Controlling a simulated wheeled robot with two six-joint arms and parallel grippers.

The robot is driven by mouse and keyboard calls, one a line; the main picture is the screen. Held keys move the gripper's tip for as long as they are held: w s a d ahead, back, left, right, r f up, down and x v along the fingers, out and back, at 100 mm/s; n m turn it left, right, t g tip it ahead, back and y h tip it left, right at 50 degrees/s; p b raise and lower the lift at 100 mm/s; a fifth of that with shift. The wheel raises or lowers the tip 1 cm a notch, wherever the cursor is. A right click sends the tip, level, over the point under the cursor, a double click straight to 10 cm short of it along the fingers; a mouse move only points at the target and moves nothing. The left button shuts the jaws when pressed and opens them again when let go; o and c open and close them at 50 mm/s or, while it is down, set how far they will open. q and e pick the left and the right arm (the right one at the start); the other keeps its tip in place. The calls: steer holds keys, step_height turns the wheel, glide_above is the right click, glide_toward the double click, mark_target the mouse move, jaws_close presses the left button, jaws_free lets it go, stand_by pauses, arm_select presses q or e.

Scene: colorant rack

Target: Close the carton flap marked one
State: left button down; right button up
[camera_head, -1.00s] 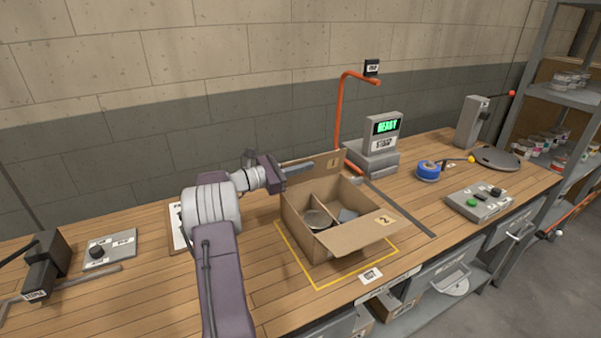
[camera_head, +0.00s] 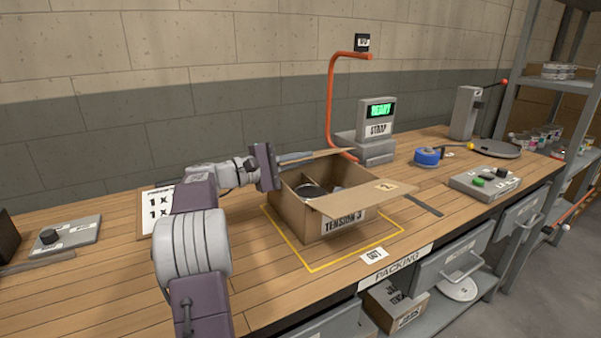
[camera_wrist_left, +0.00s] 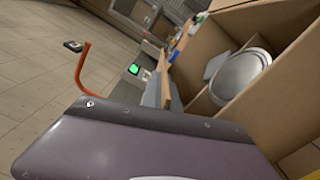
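The open carton (camera_head: 295,214) stands on the bench inside a yellow outline. Flap one (camera_head: 325,157) is at its back edge, seen almost edge-on and leaning inward over the opening; its mark is hidden. Flap two (camera_head: 362,197) sticks out at the front, about level. A round can (camera_head: 311,191) sits inside the carton and also shows in the wrist view (camera_wrist_left: 240,74). My left gripper (camera_head: 295,156) is at the left end of flap one, its grey fingers beside the flap and seemingly touching it. I cannot tell whether the fingers are apart. My right gripper is out of view.
An orange bent pole (camera_head: 330,100) and the strap machine (camera_head: 375,135) stand behind the carton. Blue tape (camera_head: 427,156) and a button box (camera_head: 484,180) lie to the right. A knob panel (camera_head: 66,235) is at the left.

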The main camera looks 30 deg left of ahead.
arm_select(q)
steer(key=m+b, duration=0.2)
steer(key=f+m+b, duration=0.1)
steer(key=m+b, duration=0.1)
steer(key=shift+s+d+f, duration=0.15)
steer(key=shift+d, duration=0.05)
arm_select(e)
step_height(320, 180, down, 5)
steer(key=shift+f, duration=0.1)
arm_select(q)
steer(key=c, duration=1.6)
jaws_free()
steer(key=shift+c, duration=0.2)
